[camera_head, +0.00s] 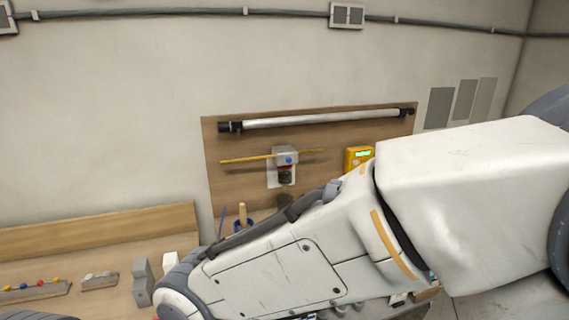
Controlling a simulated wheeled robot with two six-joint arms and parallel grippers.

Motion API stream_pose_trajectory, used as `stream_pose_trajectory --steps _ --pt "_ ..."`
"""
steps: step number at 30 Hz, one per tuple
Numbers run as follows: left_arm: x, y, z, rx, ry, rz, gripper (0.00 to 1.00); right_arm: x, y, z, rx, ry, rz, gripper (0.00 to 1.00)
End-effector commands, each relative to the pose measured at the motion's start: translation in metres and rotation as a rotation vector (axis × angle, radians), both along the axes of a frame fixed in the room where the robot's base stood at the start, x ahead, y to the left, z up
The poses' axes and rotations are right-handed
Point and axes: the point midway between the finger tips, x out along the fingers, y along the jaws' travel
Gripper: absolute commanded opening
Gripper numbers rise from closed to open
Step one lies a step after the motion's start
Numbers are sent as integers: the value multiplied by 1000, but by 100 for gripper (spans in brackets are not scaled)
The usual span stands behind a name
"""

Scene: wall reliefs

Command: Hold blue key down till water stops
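A small blue spot, which looks like the blue key (289,160), sits on the front of a grey wall-mounted unit (285,151) on the wooden panel in the head view. I cannot make out any water. My white arm comes in from the right and crosses the lower middle, in front of the panel's lower part. Neither gripper shows in the view, and nothing is seen touching the blue key.
A yellow device (358,157) with a green display is right of the unit, partly behind my arm. A white tube lamp (320,118) runs above. A wooden bench (90,255) holds a rack with coloured knobs (36,288) and grey blocks (143,284).

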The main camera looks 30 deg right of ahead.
Motion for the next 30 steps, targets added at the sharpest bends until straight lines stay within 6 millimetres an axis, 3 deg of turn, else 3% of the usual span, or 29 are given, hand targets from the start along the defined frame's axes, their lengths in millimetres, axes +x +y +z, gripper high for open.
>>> stream_pose_trajectory --steps 5,13,30 --pt "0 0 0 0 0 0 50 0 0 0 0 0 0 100" --pt "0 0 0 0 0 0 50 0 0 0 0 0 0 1" --pt "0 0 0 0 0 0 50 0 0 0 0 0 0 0"
